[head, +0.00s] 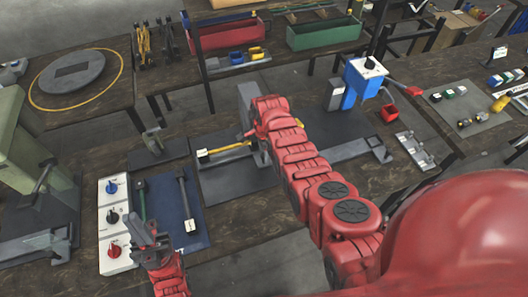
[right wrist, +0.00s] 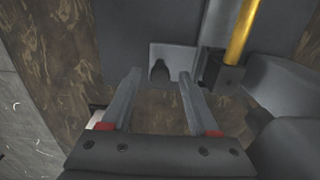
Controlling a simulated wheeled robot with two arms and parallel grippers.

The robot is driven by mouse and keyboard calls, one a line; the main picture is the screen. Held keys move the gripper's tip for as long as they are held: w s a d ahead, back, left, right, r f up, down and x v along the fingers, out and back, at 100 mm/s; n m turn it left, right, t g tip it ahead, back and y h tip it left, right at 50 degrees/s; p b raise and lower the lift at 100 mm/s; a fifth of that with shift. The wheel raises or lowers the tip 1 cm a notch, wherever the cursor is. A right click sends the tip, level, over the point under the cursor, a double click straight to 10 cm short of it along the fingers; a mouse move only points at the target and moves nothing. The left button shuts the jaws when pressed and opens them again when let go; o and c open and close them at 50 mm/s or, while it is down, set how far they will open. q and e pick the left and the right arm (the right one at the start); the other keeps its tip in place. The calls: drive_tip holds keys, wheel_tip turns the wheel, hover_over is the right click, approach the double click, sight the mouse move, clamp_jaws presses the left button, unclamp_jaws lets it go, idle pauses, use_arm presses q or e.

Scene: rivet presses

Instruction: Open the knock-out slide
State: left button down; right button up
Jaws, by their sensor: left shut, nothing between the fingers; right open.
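In the right wrist view, a light grey plate (right wrist: 181,52) with a dark knob or slot in its middle lies between and just beyond my fingertips. I cannot tell for sure that it is the knock-out slide. My right gripper (right wrist: 160,77) is open, its two fingers apart with nothing between them. A yellow bar (right wrist: 245,28) ends in a dark block right of the plate; the bar also shows in the head view (head: 228,149). In the head view my right arm hides the right gripper and much of the press. My left gripper (head: 148,232) is shut and empty at the lower left.
A white panel (head: 115,254) with blue, black and red knobs stands beside my left gripper. A blue mat (head: 200,235) with dark-handled tools lies right of it. A green press (head: 22,140) stands far left, a blue press (head: 361,84) at back right. Bare tabletop shows at front.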

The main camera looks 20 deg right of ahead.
clamp_jaws()
idle(1.4)
